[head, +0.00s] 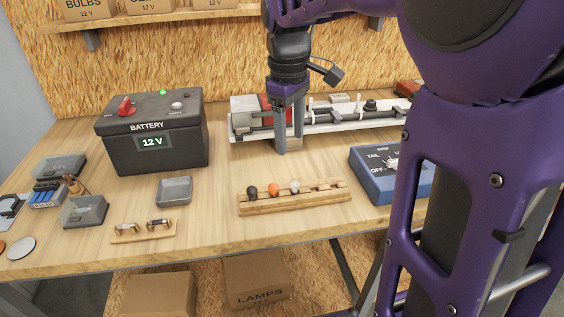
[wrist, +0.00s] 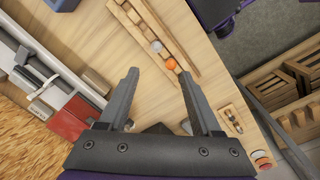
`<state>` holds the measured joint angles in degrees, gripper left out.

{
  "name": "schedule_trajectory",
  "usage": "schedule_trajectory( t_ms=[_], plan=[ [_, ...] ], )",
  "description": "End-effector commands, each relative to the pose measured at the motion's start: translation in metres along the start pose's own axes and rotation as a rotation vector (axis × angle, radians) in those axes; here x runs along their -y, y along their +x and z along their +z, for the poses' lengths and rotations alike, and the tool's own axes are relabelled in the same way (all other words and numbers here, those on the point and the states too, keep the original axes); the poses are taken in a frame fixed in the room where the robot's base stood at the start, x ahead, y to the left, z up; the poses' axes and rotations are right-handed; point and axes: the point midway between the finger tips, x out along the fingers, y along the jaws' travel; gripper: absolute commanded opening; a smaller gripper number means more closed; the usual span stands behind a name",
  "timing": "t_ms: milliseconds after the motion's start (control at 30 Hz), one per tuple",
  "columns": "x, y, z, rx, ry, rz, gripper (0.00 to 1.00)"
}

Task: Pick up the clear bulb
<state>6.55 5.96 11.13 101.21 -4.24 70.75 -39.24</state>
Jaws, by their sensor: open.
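The clear bulb (head: 295,187) is a small pale, greyish bulb in a slotted wooden rack (head: 318,198) on the workbench. It is the rightmost of three bulbs, next to an orange bulb (head: 274,189) and a black bulb (head: 252,191). My gripper (head: 288,147) is behind the rack, pointing down, apart from the bulbs. In the wrist view my gripper (wrist: 160,74) is open and empty, with its fingers spread. There the clear bulb (wrist: 156,46) and the orange bulb (wrist: 171,64) show beyond the fingertips; the black bulb is not clear.
A battery box (head: 155,135) stands at left and a blue switch box (head: 378,175) to the right of the rack. A light bar (head: 330,117) lies behind my gripper. Small trays (head: 174,190) and a fuse holder (head: 143,230) lie at left. Bare bench surrounds the rack.

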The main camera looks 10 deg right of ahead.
Motion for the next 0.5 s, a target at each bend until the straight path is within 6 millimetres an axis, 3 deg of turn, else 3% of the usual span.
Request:
schedule_trajectory(
  t_ms=[33,233,500],
  plan=[
    [0.001,0.015,0.001,0.002,0.000,-0.003,0.66],
    [0.000,0.058,0.001,0.001,0.001,-0.002,0.66],
    [-0.001,0.084,0.000,-0.002,0.000,0.001,0.66]
  ],
)
